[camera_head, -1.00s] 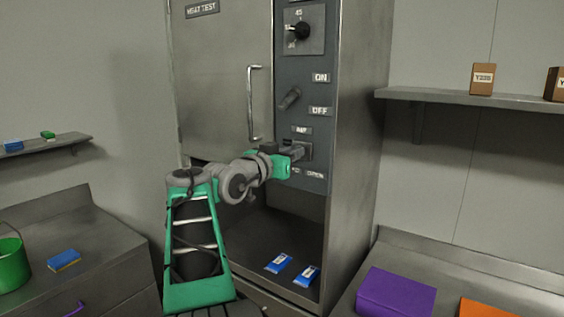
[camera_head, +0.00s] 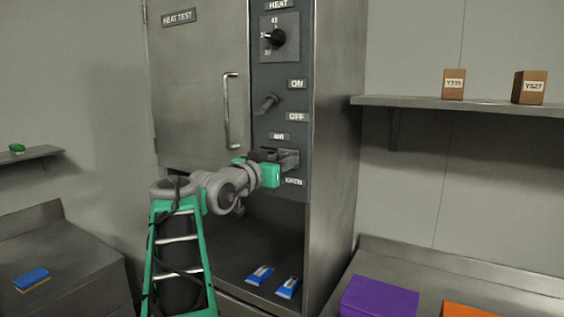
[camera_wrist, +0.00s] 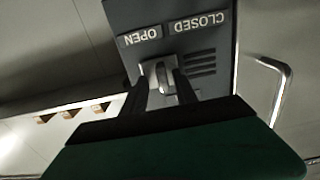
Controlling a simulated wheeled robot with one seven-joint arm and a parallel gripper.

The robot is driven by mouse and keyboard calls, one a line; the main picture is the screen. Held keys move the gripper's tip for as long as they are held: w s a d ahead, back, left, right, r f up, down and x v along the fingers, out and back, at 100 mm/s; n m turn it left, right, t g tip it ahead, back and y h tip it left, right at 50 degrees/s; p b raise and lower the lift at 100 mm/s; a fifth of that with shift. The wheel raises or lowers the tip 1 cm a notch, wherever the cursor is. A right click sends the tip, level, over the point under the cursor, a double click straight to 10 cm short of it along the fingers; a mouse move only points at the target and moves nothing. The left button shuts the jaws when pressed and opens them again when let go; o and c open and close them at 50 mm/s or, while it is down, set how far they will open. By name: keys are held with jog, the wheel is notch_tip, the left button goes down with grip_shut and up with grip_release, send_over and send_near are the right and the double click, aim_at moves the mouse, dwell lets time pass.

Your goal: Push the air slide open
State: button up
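The air slide is on the grey control panel under the AIR label, partly covered by my gripper (camera_head: 288,158) in the head view. In the wrist view the panel is upside down, with an OPEN label (camera_wrist: 140,35) on the left and a CLOSED label (camera_wrist: 198,23) on the right. Dark vent slots (camera_wrist: 200,63) show below CLOSED. My gripper's two dark fingers (camera_wrist: 163,88) stand on either side of the tab, which fills the gap between them.
Above the slide are an ON/OFF lever (camera_head: 266,104) and a heat dial (camera_head: 278,38). The door handle (camera_head: 231,111) stands left of the panel. Two blue packets (camera_head: 288,288) lie in the open bay below. A shelf (camera_head: 420,102) projects at the right.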

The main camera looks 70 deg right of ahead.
jog(key=w+a+b, duration=0.1)
jog(key=a+b, duration=0.1)
jog(key=a, duration=0.5)
jog(key=shift+a, duration=0.35)
jog(key=shift+w, duration=0.1)
